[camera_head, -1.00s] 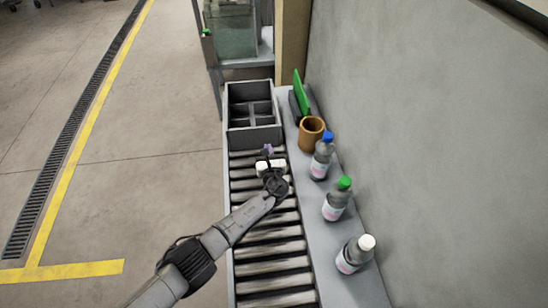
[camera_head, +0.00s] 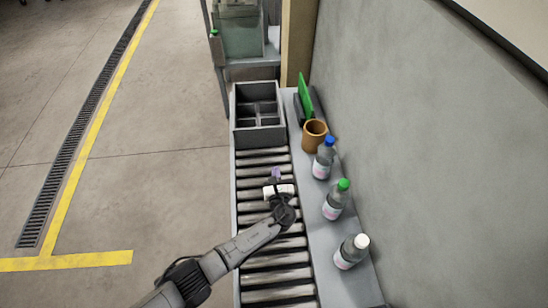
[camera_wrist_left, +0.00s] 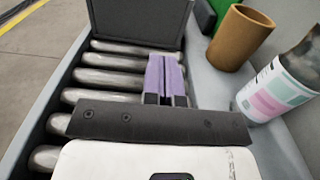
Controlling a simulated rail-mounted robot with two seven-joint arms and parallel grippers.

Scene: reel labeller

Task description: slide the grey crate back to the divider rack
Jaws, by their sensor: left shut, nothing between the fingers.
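The grey crate (camera_head: 257,137) is an open box with dividers inside, at the far end of the roller conveyor. Its near wall also shows at the top of the left wrist view (camera_wrist_left: 138,20). I cannot tell a separate divider rack apart from the crate and its inner dividers. My left gripper (camera_head: 276,172) is over the rollers on the near side of the crate, apart from its near wall. Its purple fingers (camera_wrist_left: 166,62) are shut together with nothing between them. My right gripper is not in view.
Bare rollers (camera_head: 265,210) lie around my left arm. On the ledge (camera_head: 310,195) to the right stand a brown cup (camera_head: 314,137), bottles with blue (camera_head: 323,164), green (camera_head: 334,204) and white (camera_head: 350,254) caps, and a green panel (camera_head: 306,95). A wall is beyond.

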